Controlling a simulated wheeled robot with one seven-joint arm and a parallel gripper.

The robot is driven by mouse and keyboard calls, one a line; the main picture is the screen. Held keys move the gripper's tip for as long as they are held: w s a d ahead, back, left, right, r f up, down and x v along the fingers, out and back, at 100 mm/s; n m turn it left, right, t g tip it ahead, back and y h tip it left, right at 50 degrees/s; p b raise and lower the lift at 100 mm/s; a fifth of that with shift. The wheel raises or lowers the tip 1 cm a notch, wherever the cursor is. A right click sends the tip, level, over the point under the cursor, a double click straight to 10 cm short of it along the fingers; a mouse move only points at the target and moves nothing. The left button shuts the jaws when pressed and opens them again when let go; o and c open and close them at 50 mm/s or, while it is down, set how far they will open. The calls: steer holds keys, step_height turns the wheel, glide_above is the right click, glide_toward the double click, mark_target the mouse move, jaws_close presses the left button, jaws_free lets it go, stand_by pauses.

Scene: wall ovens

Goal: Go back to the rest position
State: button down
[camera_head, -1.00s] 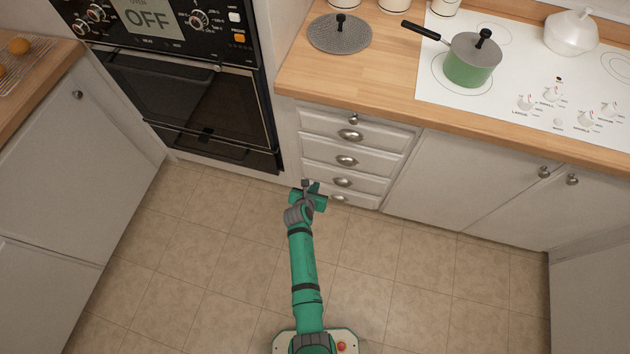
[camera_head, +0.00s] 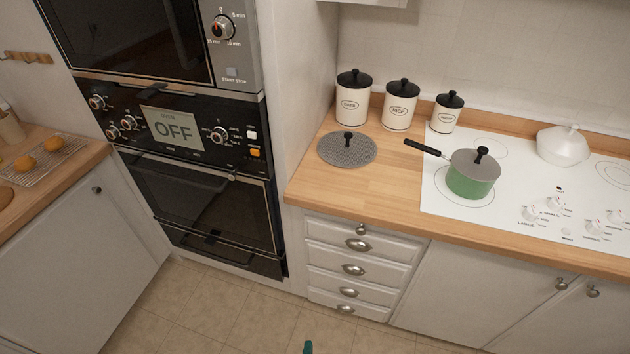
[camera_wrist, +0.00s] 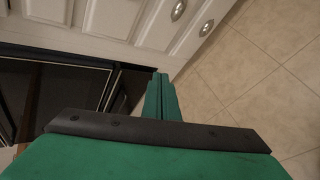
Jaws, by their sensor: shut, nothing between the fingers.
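My gripper (camera_wrist: 162,97) is in the wrist view, its green fingers together and empty, pointing toward the drawer fronts and the tiled floor. In the head view only a small green tip of my arm (camera_head: 307,347) shows at the bottom edge; the rest of the arm is out of the picture. The gripper touches nothing that I can see. The wall oven (camera_head: 205,200) is closed, and its display reads OFF.
A drawer stack (camera_head: 355,265) stands right of the oven. A green pot (camera_head: 470,182) sits on the white hob (camera_head: 515,205). The tiled floor (camera_head: 235,310) in front is clear.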

steer(key=s+r+m+t, duration=0.1)
steer(key=s+r+m, duration=0.5)
steer(key=r, duration=0.3)
steer(key=s+d+r+m+t, duration=0.1)
steer(key=s+r+m, duration=0.6)
steer(key=r, duration=0.3)
steer(key=s+d+r+m+t, duration=0.1)
steer(key=s+r+m+t, duration=0.1)
steer(key=s+r+m, duration=0.5)
step_height(320, 180, up, 4)
steer(key=shift+s+f, duration=0.25)
steer(key=shift+s, duration=0.1)
steer(key=shift+y, duration=0.3)
